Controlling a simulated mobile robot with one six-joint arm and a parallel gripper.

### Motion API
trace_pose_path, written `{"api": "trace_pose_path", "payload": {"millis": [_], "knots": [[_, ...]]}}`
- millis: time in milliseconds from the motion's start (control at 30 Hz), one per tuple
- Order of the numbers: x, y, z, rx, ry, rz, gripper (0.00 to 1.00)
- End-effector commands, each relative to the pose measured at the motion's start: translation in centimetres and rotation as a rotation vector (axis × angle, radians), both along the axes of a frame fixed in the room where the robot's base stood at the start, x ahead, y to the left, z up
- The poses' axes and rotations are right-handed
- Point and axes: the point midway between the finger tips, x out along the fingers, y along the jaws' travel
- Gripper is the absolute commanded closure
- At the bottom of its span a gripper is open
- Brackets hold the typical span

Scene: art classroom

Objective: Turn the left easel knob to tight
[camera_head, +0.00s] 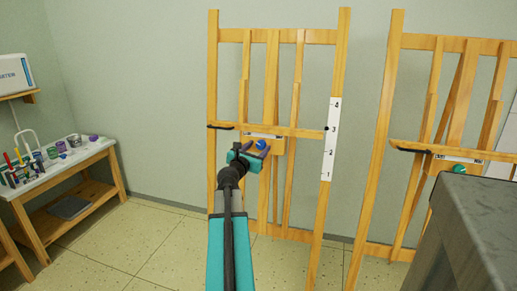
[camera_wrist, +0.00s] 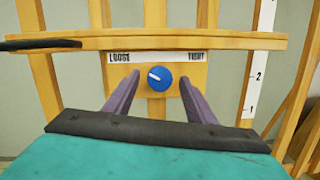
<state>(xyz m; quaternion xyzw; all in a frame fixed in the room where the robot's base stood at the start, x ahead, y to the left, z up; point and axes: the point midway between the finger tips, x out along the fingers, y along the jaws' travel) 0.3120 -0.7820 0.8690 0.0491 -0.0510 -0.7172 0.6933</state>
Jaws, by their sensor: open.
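The left easel (camera_head: 213,75) is a wooden frame standing against the wall. Its blue knob (camera_head: 262,144) sits on a wooden block below the cross ledge. In the wrist view the blue knob (camera_wrist: 159,78) has a white pointer mark aimed to the upper left, toward the LOOSE end. The label strip (camera_wrist: 157,57) above it reads LOOSE on the left and TIGHT on the right. My gripper (camera_wrist: 159,84) is open, with one purple finger on each side of the knob and a visible gap to it. In the head view my gripper (camera_head: 256,147) is in front of the knob.
A second easel (camera_head: 376,130) with a teal knob (camera_head: 459,169) stands to the right. A dark grey block (camera_head: 475,235) fills the lower right. A side table (camera_head: 112,150) with art supplies stands at the left. The floor between is clear.

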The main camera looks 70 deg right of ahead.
Motion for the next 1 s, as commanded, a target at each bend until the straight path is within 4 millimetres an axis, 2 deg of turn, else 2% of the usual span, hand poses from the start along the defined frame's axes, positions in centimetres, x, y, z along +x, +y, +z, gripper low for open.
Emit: {"api": "trace_pose_path", "payload": {"millis": [200,567,833,867,1000], "knots": [[0.03,-1.19,0.01,0.0,0.0,0.001,0.49],[0.0,-1.32,0.02,0.0,-0.001,0.001,0.49],[-0.01,-1.32,0.01,0.0,-0.001,0.001,0.9],[-0.12,-0.76,0.0,0.0,-0.001,0.001,0.9],[-0.04,-1.24,0.0,0.001,-0.005,-0.001,0.9]]}}
